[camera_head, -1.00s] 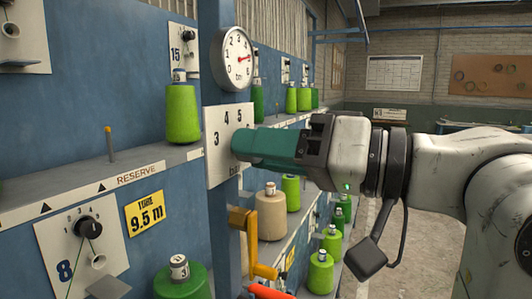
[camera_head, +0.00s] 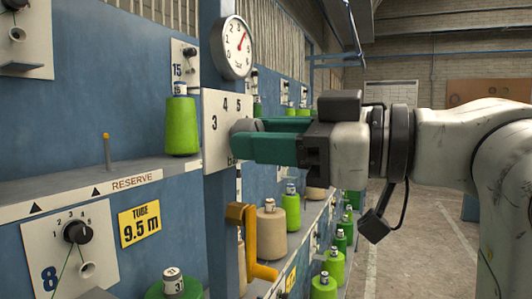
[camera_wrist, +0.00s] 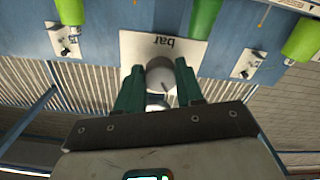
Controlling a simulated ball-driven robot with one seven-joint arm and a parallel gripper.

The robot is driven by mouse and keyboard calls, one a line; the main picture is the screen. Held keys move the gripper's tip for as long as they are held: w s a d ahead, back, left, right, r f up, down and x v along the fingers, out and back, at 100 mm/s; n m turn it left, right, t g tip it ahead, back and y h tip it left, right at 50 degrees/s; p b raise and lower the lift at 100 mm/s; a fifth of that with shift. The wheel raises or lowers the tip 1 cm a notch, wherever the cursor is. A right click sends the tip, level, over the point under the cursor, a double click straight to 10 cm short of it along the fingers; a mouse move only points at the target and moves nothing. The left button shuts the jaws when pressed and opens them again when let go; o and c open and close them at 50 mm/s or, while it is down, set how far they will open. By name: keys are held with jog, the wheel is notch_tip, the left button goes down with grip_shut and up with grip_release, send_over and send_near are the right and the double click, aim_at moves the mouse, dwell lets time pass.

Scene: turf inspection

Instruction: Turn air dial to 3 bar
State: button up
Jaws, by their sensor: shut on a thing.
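In the wrist view, the grey knob (camera_wrist: 160,75) sits between the two green fingers (camera_wrist: 160,88), under the plate's upside-down "bar" (camera_wrist: 140,45). The fingers and knob hide part of the plate, so the knob's setting cannot be read. The round gauge (camera_head: 232,48) above the plate has a red needle pointing up and right, around 4.
A yellow bracket (camera_head: 250,245) juts out below the dial plate. Another knob (camera_head: 77,232) is on the plate marked 8 at lower left. Open floor (camera_head: 430,240) lies to the right.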

jog(key=shift+w+n+b, duration=0.1)
jog(key=shift+n+b, duration=1.45)
jog(key=shift+n, duration=1.75)
jog(key=o, duration=1)
jog(key=shift+o, duration=0.2)
jog(key=b+v, duration=0.1)
jog(key=v, duration=1)
jog(key=shift+r, duration=0.1)
